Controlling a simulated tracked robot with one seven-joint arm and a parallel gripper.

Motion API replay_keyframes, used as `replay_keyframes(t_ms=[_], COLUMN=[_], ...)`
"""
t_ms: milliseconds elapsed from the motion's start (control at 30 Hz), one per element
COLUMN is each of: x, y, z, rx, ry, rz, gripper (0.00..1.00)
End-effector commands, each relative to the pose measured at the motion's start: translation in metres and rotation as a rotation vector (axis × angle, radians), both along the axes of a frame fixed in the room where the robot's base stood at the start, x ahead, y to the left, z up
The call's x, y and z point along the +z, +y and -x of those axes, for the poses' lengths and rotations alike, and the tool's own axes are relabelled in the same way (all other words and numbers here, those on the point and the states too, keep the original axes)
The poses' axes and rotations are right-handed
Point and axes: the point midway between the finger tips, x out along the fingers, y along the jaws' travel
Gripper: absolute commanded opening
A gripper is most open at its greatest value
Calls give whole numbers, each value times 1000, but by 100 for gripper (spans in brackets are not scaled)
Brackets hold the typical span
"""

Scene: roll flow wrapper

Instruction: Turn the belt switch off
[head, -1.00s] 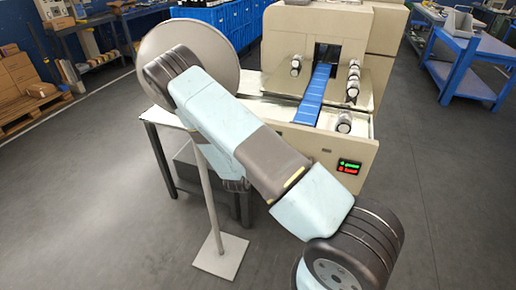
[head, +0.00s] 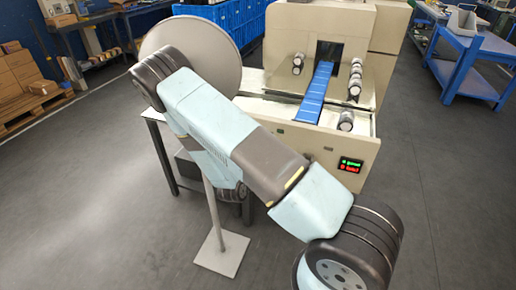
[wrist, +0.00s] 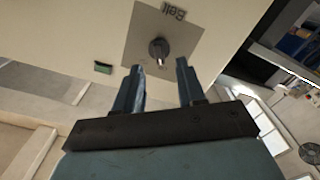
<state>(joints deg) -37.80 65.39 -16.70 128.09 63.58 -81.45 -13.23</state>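The belt switch (wrist: 159,48) is a dark round knob with a light pointer on a grey square plate (wrist: 183,45), seen in the wrist view. The plate carries the word "Belt", which appears upside down. My gripper (wrist: 160,70) is open, with its two fingers apart and nothing between them. The fingertips point at the switch, which appears just beyond them and roughly centred; I cannot tell the exact gap. In the head view the gripper and the switch are not visible. The blue belt (head: 315,93) runs out of the cream wrapper machine (head: 349,32).
A panel with green and red lines (head: 350,165) is on the machine front. A large grey disc (head: 205,45) and a pole on a square base (head: 221,253) stand by my arm. A blue table (head: 466,62) is at right. Grey floor is open at right.

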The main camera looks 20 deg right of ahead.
Motion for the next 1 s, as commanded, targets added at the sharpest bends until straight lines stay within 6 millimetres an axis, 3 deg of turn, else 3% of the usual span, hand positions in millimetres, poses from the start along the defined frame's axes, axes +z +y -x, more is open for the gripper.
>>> replay_keyframes(t_ms=[200, 433, 1000], x=[-1, -1, -1], y=[26, 44, 49], z=[35, 61, 69], rx=[2, 1, -1], ry=[1, 2, 0], rz=[-1, 0, 0], gripper=[39, 39, 39])
